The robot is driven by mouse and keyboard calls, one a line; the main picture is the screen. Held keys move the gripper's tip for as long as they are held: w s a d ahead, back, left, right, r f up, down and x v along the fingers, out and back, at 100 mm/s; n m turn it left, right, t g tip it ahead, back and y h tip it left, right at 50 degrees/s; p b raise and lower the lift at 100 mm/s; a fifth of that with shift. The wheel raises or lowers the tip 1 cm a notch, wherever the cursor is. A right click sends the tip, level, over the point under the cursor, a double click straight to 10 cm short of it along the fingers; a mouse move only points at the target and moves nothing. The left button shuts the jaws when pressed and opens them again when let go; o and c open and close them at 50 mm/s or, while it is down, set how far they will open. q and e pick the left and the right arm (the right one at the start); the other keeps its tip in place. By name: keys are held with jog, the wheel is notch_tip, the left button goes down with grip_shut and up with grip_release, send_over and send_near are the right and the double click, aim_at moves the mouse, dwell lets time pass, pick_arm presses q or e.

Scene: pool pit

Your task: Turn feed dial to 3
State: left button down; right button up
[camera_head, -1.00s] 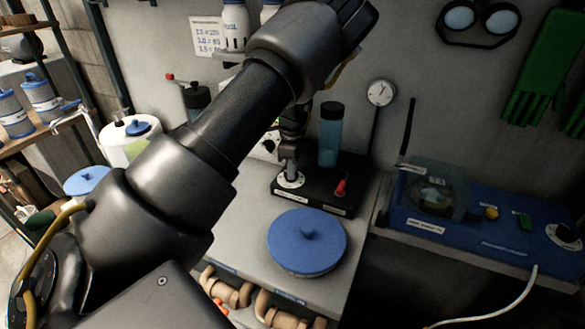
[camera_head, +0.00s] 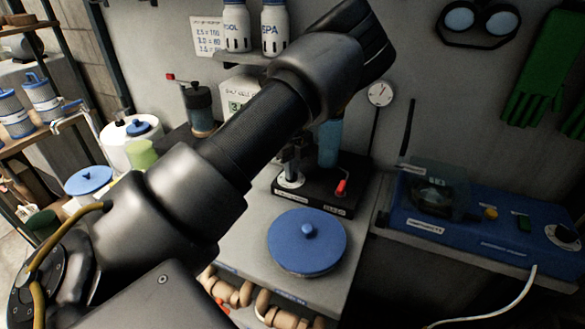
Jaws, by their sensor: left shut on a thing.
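A white round dial plate (camera_head: 291,181) sits on the front left of a black base unit (camera_head: 318,205) on the grey counter. My left arm crosses the view from the lower left, and its upper links hide most of the wrist. My left gripper (camera_head: 290,169) reaches down over this dial and is shut on its knob, which the fingers largely hide. The dial's marks and the unit's label are too small to read, so I cannot tell its setting. My right gripper is not in view.
A blue cylinder (camera_head: 329,145) and a red lever (camera_head: 341,188) stand close right of the gripper. A blue round lid (camera_head: 307,242) lies in front. A blue panel (camera_head: 465,232) at right carries another dial (camera_head: 563,236). A box displaying 3 (camera_head: 236,105) stands behind my arm.

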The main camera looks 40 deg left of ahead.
pick_arm(q)
jog(key=shift+m, duration=0.9)
jog(key=shift+s+m, duration=0.1)
jog(key=shift+m, duration=1.8)
jog(key=m, duration=0.2)
jog(key=shift+a+m, duration=0.1)
jog(key=shift+m, duration=0.2)
jog(key=shift+s+m, duration=0.1)
jog(key=shift+m, duration=1.7)
jog(key=m, duration=0.3)
jog(key=shift+a+m, duration=0.1)
jog(key=shift+m, duration=0.2)
jog(key=m+p, duration=0.1)
jog(key=m, duration=0.2)
jog(key=shift+a+r+m, duration=0.1)
jog(key=shift+m, duration=0.2)
jog(key=shift+m+p, duration=0.45)
jog(key=shift+m, duration=0.35)
jog(key=shift+m+p, duration=0.5)
jog(key=shift+m, duration=0.9)
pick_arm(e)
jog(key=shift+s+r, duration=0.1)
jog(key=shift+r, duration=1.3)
